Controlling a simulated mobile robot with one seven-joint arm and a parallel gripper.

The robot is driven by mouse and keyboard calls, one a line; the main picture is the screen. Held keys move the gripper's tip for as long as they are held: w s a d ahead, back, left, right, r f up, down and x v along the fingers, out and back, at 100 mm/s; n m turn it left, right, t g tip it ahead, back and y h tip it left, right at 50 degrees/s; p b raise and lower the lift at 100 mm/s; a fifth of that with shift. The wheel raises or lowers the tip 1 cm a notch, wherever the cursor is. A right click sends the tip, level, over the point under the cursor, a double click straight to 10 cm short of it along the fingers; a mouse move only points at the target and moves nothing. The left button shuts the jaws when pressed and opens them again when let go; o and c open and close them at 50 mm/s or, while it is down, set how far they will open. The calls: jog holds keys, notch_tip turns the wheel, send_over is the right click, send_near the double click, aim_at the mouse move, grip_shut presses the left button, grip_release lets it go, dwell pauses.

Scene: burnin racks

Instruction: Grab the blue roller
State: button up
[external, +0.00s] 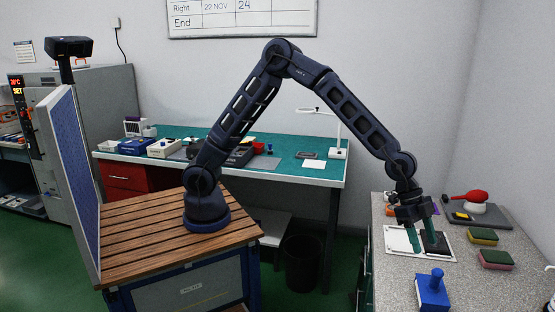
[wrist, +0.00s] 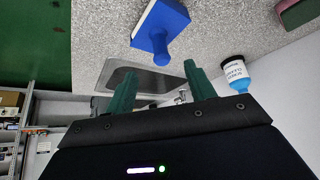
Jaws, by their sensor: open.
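The blue roller (external: 432,292) rests on the speckled grey counter (external: 390,290), near its front, with its knob-like handle upward. In the wrist view the blue roller (wrist: 161,32) lies beyond my fingertips, handle toward me, with a pale edge along its far side. My gripper (external: 423,245) points down over the white tray area behind the roller. In the wrist view my gripper (wrist: 159,70) shows its two green fingers spread apart with nothing between them. The roller is apart from the fingers.
Two sponges (external: 482,236) (external: 496,259) lie right of the tray (external: 400,240). A dark board (external: 490,215) with a red-topped item (external: 470,197) is behind. In the wrist view, a metal basin (wrist: 150,80) and labelled bottle (wrist: 233,72) sit near my fingers. Counter left of the roller is clear.

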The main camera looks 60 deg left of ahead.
aim_at(436, 278)
jog(key=x, duration=0.5)
jog(key=shift+s+d+f, duration=0.1)
jog(key=shift+s+d, duration=0.2)
jog(key=shift+d, duration=0.1)
jog(key=shift+w+x, duration=0.15)
jog(key=shift+x, duration=1.35)
jog(key=shift+w+x, duration=0.1)
jog(key=shift+x, duration=1.4)
jog(key=c, duration=1.2)
jog(key=shift+o, duration=0.2)
